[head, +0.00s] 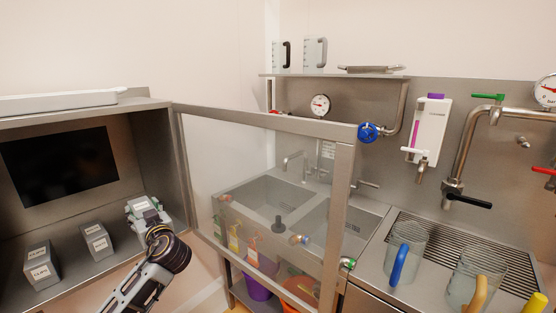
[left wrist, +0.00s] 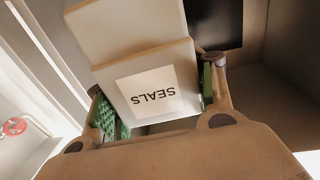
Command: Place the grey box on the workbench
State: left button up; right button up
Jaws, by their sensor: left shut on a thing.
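A grey box with a white label reading SEALS (left wrist: 148,92) sits between the green-padded fingers of my left gripper (left wrist: 157,98) in the left wrist view. In the head view the box (head: 141,205) is at the right end of the open steel cabinet, close to its floor; I cannot tell whether it touches it. My left gripper (head: 149,215) is shut on it, and my wrist partly hides it. A steel worktop (head: 371,267) with sinks is on the right, behind a glazed panel in part; I cannot tell whether it is the workbench. My right gripper is not in view.
Two more labelled grey boxes (head: 97,241) (head: 41,266) stand in the cabinet to the left. The metal-framed clear panel (head: 262,122) stands between cabinet and sinks. Two clear jugs (head: 405,250) (head: 474,275) stand on the right drainer. Taps project above it.

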pick_arm(q)
jog(key=shift+s+d+f, duration=0.1)
jog(key=shift+s+d, duration=0.2)
jog(key=shift+w+d+f+h, duration=0.1)
jog(key=shift+f+h, duration=0.2)
jog(key=shift+f, duration=0.35)
jog(key=shift+s+d+f+m+t, duration=0.25)
jog(key=shift+d+f+m+t, duration=0.2)
jog(key=shift+f, duration=0.3)
jog(key=s+d+f+m+t+h, duration=0.1)
jog(key=s+d+f+h, duration=0.3)
jog(key=f, duration=0.4)
jog(key=s+d+f+m+t+h, duration=0.1)
jog(key=s+d+f+m+h, duration=0.3)
jog(key=d+f, duration=0.3)
jog(key=s+d+f+m+t+h, duration=0.2)
jog(key=s+d+f+m+h, duration=0.1)
jog(key=f, duration=0.6)
jog(key=shift+s+d+f+h, duration=0.2)
jog(key=shift+s+d+h, duration=0.3)
jog(key=shift+s+d, duration=0.95)
jog(key=shift+s+a, duration=0.15)
jog(key=shift+a, duration=0.05)
